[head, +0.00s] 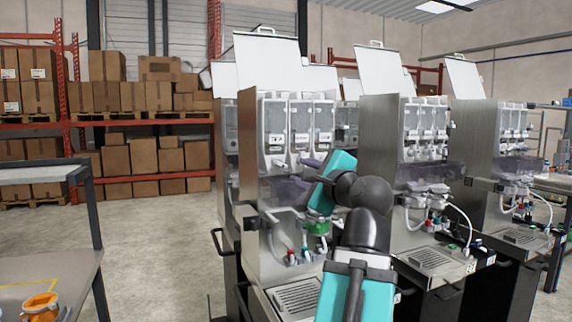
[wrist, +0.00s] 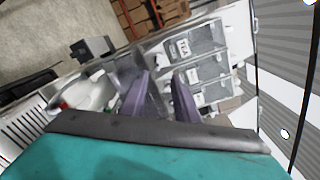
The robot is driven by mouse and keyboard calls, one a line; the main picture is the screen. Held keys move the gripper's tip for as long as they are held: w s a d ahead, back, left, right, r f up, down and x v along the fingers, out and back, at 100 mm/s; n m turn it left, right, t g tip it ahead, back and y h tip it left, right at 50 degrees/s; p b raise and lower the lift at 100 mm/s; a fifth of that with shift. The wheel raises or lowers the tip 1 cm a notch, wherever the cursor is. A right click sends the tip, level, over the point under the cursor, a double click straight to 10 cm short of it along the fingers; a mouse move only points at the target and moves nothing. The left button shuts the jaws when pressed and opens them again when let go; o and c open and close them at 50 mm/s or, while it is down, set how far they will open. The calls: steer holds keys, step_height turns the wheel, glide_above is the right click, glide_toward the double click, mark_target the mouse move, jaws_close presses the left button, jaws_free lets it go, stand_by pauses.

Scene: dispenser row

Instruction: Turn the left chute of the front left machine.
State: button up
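The front left machine (head: 248,160) is a steel dispenser with a raised white lid and a row of clear canisters (head: 300,120). Its left chute (head: 277,161) is a pale spout under the leftmost canister in the head view. My gripper (head: 310,163) is at chute height, right of the left chute, with its fingers partly hidden by my teal wrist. In the wrist view my gripper (wrist: 163,74) shows two purple fingers apart, pointing at the canister fronts (wrist: 190,60). I see nothing held between them. Contact with a chute cannot be told.
A tinted guard (head: 285,192), hoses and coloured fittings (head: 305,255) sit below the chutes, above a drip tray (head: 297,298). More machines (head: 420,170) stand to the right. A table (head: 45,270) is at left, with clear floor (head: 155,245) between.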

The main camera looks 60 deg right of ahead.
steer(key=p, duration=0.8)
glide_toward(281, 164)
steer(key=shift+x, duration=3.35)
steer(key=shift+p+x, duration=0.35)
steer(key=shift+x, duration=0.65)
